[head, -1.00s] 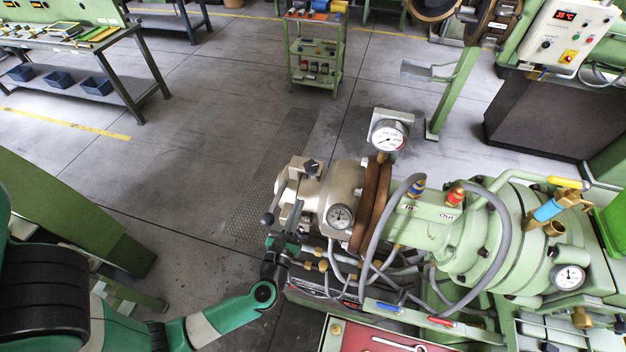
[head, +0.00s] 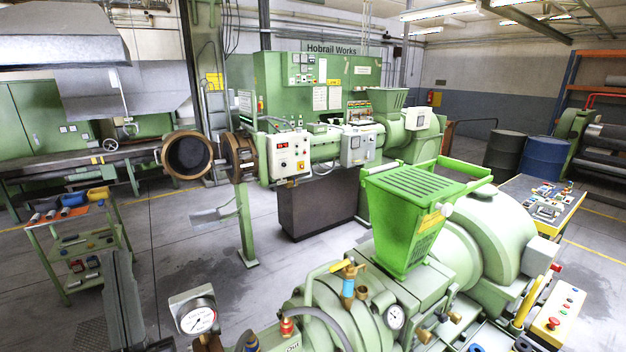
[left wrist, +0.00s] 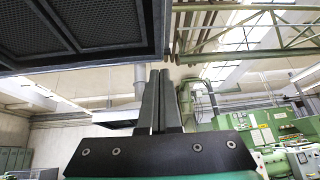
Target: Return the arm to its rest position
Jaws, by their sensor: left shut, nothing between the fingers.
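My left gripper (head: 118,258) stands at the lower left of the head view, its dark grey fingers pointing up. In the left wrist view the two fingers (left wrist: 158,100) are pressed together with nothing between them. They point up toward the roof, clear of the machine. The near green extruder (head: 310,292), with its dial gauge (head: 198,318) and green hopper (head: 408,215), lies to the right of the gripper. The rest of my left arm is hidden below the head view. My right gripper is not in view.
A small tool trolley (head: 75,240) stands behind my left gripper. A second green extruder (head: 320,150) with a control box (head: 289,155) is farther back. In the left wrist view a dark meshed panel (left wrist: 75,35) hangs overhead at upper left. Grey floor is open between the machines.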

